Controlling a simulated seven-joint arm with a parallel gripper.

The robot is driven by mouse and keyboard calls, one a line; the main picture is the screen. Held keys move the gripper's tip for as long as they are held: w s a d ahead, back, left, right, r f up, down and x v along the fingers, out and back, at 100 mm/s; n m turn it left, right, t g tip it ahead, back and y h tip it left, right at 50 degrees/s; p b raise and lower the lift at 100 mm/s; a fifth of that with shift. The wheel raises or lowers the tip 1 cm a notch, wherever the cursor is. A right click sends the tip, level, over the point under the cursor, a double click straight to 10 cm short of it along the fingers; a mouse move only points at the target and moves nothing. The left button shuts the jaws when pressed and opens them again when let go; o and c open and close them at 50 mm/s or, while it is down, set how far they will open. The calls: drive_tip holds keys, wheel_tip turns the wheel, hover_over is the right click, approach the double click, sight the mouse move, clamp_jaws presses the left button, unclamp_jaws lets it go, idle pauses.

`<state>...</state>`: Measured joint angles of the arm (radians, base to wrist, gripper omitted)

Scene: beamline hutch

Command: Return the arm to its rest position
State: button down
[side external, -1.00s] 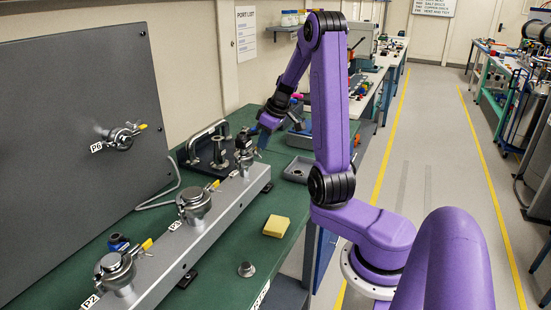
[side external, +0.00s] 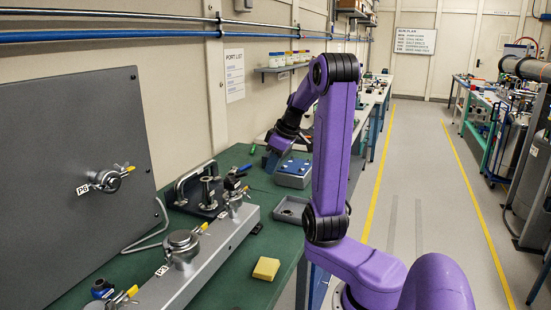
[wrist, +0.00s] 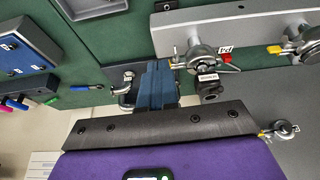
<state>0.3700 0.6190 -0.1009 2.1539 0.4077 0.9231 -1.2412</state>
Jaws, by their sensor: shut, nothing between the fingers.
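My arm is purple with black joints and is folded upright over the right side of the green bench. My gripper (side external: 271,162) has blue fingers and hangs in the air over the bench, near a blue-topped box. In the wrist view the blue fingers (wrist: 157,84) are together with nothing between them. They are clear of the grey rail (wrist: 225,27), whose flanged port (wrist: 200,57) shows to their right. A dark base with metal posts (wrist: 125,80) lies partly hidden behind the fingers.
The blue-topped box (side external: 294,169) and a grey tray (side external: 291,209) stand near my arm. A yellow block (side external: 265,268) lies at the bench front. A grey panel with a port (side external: 110,178) stands at left. The aisle floor (side external: 405,200) at right is clear.

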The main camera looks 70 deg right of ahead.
drive_tip(key=shift+v, duration=1.4)
drive_tip(key=w+a+t, duration=0.2)
drive_tip(key=w+a, duration=0.4)
drive_tip(key=w, duration=0.1)
drive_tip(key=s+a+f+n+g+y, duration=0.2)
drive_tip(key=a+n, duration=0.1)
drive_tip(key=a, duration=1)
drive_tip(key=s+a+f+n+g, duration=0.1)
drive_tip(key=s+a+f+n, duration=0.1)
drive_tip(key=s, duration=0.5)
drive_tip(key=s+a+f+n+g+h, duration=0.1)
drive_tip(key=s+a+f+n, duration=0.1)
drive_tip(key=s+a+n, duration=0.2)
drive_tip(key=s+a+f+n+g, duration=0.2)
drive_tip(key=s+a, duration=0.3)
drive_tip(key=s, duration=0.5)
drive_tip(key=shift+a+n+h, duration=0.3)
drive_tip(key=shift+n+h, duration=0.1)
drive_tip(key=shift+n, duration=0.2)
